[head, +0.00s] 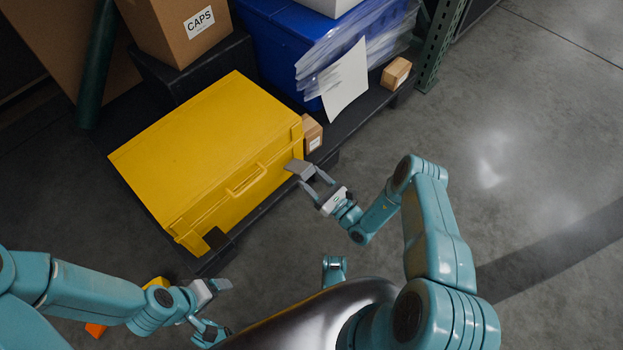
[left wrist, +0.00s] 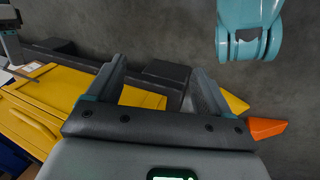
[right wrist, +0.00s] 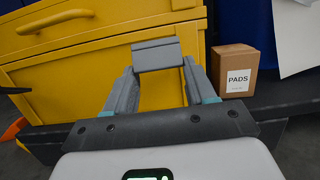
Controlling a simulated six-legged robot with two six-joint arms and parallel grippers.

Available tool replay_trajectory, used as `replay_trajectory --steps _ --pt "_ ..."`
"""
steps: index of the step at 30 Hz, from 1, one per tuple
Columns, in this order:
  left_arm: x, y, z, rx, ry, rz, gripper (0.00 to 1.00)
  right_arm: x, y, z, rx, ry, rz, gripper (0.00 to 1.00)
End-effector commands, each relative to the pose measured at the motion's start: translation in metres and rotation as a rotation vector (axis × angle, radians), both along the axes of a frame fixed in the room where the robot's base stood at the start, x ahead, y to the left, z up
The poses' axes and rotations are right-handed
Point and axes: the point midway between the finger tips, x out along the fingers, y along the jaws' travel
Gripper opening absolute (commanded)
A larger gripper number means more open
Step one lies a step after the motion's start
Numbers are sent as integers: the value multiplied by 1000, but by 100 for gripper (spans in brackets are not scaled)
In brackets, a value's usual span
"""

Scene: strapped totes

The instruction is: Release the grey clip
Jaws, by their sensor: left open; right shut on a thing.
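The yellow tote (head: 205,145) sits shut on a dark low platform, with a handle on its front; it also shows in the right wrist view (right wrist: 100,62). The grey clip (head: 299,168) is at the right end of the tote's front. My right gripper (head: 318,182) is at this clip; the right wrist view shows the clip (right wrist: 157,54) between its fingertips, shut on it. Whether the clip is still latched to the tote cannot be told. A darker clip (head: 215,239) is at the front's left end. My left gripper (head: 217,306) is open and empty, in front of that end.
A small PADS carton (right wrist: 236,72) stands just right of the tote. A blue bin (head: 275,50) and CAPS carton (head: 180,25) stand behind. Orange (head: 96,329) and yellow pieces lie low at left. The floor at right is clear.

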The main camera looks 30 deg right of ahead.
Motion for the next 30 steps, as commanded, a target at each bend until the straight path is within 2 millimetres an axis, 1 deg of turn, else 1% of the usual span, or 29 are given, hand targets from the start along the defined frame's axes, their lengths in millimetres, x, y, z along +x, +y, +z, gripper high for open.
replay_trajectory --steps 1,6,20,21,23,24,30 --pt "3 1 -9 2 -10 1 81 1 0 -10 0 -4 -2 0" --pt "10 2 -15 7 -34 5 81 1 0 -10 12 -39 -1 0" --pt "12 2 -16 7 -41 5 81 1 0 -7 16 -56 1 0" --pt "12 2 -16 7 -41 5 81 1 0 -7 16 -56 1 58" --pt "12 2 -16 7 -41 5 81 1 0 -7 16 -56 1 77" --pt "12 2 -16 7 -41 5 81 1 0 -7 17 -57 1 81" --pt "12 2 -16 7 -40 5 81 0 0 -6 18 -58 2 81"
